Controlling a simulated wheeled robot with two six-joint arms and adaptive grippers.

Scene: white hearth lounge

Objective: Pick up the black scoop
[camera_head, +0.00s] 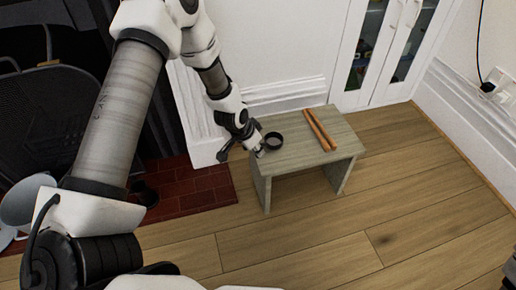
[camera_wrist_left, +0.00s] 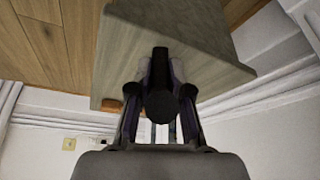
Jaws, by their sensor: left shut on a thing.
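The black scoop (camera_head: 273,140) is at the left end of the small grey-green wooden stool (camera_head: 294,158). My left gripper comes in from the left at the stool's left edge and is shut on the scoop. In the left wrist view the dark scoop (camera_wrist_left: 160,102) sits between the two fingers (camera_wrist_left: 161,82), with the stool top (camera_wrist_left: 190,45) behind. I cannot tell whether the scoop still touches the stool.
Two orange-brown sticks (camera_head: 319,130) lie on the stool's right half. Behind are a white wall and a glass-door cabinet (camera_head: 380,50). A red brick hearth (camera_head: 195,190) and a black mesh screen (camera_head: 45,120) are left. The wooden floor in front is clear.

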